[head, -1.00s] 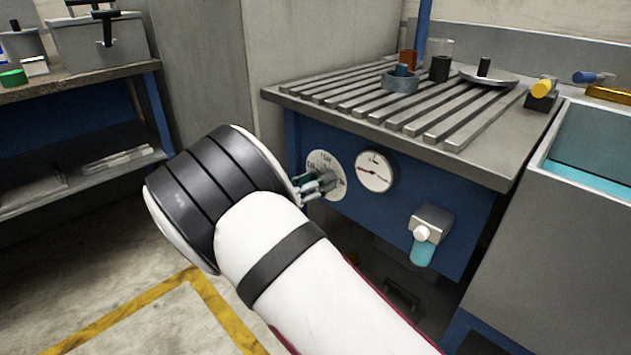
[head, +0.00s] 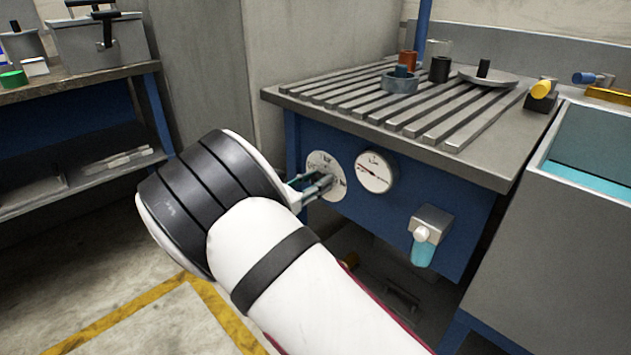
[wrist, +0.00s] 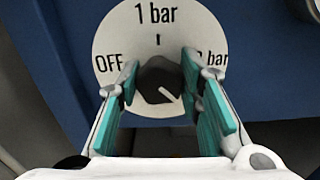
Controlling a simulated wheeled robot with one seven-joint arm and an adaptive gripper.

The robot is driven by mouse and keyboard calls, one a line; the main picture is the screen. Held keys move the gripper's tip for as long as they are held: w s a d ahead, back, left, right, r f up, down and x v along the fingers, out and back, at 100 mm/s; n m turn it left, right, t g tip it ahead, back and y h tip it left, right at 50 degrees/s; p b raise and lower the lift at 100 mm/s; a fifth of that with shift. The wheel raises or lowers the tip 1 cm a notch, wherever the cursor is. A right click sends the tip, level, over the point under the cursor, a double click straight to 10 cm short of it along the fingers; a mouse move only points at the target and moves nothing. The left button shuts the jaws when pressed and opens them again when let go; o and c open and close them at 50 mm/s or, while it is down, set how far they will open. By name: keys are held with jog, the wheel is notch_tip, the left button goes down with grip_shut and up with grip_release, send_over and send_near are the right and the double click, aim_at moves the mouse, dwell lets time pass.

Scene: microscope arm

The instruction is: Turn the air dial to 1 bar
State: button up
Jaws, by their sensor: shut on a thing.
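The air dial (head: 322,182) is a round white plate on the blue front panel of the bench. In the wrist view its face (wrist: 115,40) reads OFF at left, 1 bar at top and a partly covered bar label at right. Its dark knob (wrist: 158,78) sits in the middle, with a white line slanting toward the lower right. My gripper (wrist: 160,92) is shut on the knob, one teal-padded finger on each side. In the head view my gripper (head: 318,188) reaches the dial from the left and covers part of it.
A round pressure gauge (head: 375,172) is just right of the dial. A grey fixture with a teal cup (head: 424,252) is lower right on the panel. The slatted bench top (head: 480,150) overhangs above. A grey sink (head: 560,240) stands at right.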

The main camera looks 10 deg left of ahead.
jog(key=m+b, duration=0.1)
jog(key=m, duration=0.5)
jog(key=shift+s+f+m, duration=0.1)
jog(key=shift+f+m, duration=0.05)
jog(key=shift+m, duration=0.15)
jog(key=m+b, duration=0.3)
jog(key=m, duration=0.2)
jog(key=shift+d, duration=0.1)
jog(key=shift+m, duration=0.4)
jog(key=o, duration=1.2)
jog(key=v, duration=1.2)
